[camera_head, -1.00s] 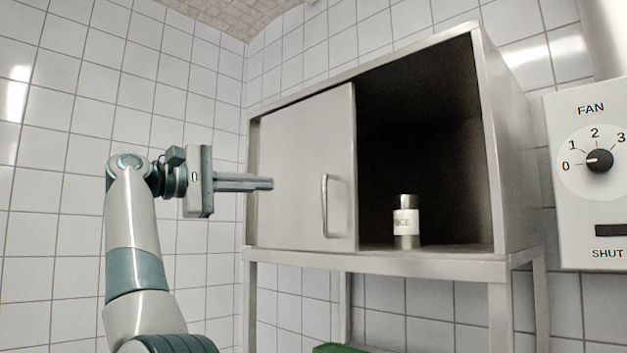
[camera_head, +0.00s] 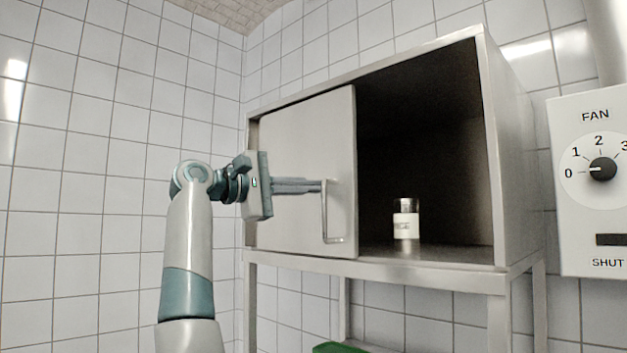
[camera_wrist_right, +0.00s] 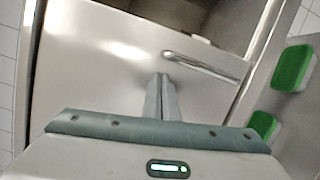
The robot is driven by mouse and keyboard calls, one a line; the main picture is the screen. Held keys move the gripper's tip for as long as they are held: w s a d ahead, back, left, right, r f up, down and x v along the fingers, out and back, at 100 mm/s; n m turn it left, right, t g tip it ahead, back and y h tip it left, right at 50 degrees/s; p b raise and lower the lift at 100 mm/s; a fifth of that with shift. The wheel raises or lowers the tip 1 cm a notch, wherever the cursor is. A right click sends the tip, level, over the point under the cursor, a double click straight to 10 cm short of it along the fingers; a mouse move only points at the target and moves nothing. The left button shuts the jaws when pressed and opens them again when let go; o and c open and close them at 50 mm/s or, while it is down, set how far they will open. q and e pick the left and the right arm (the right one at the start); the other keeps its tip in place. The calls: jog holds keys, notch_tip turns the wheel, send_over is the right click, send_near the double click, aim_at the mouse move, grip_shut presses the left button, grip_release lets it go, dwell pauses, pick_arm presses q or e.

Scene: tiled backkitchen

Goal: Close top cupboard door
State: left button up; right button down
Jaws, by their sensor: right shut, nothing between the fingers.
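The cupboard's sliding door (camera_head: 300,135) is a plain metal panel covering the left half of the cupboard. The right half is open and dark inside. The door's bar handle (camera_head: 326,215) stands upright near its right edge; the handle also shows in the right wrist view (camera_wrist_right: 205,66). My right gripper (camera_head: 325,186) is shut and empty, its fingertips at the left side of the upper handle; I cannot tell whether they touch it. In the right wrist view the shut fingers (camera_wrist_right: 161,82) point at the door, beside the handle. My left gripper is not in view.
A small labelled jar (camera_head: 405,222) stands inside the open half. The cupboard rests on a metal frame (camera_head: 400,266). A fan control box (camera_head: 590,240) is on the right wall. Green blocks (camera_wrist_right: 293,68) show at the right in the wrist view.

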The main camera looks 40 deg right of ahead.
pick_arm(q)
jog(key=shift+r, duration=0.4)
pick_arm(e)
jog(key=shift+s+d+r, duration=0.1)
jog(key=shift+s+r, duration=0.05)
jog(key=shift+s, duration=0.7)
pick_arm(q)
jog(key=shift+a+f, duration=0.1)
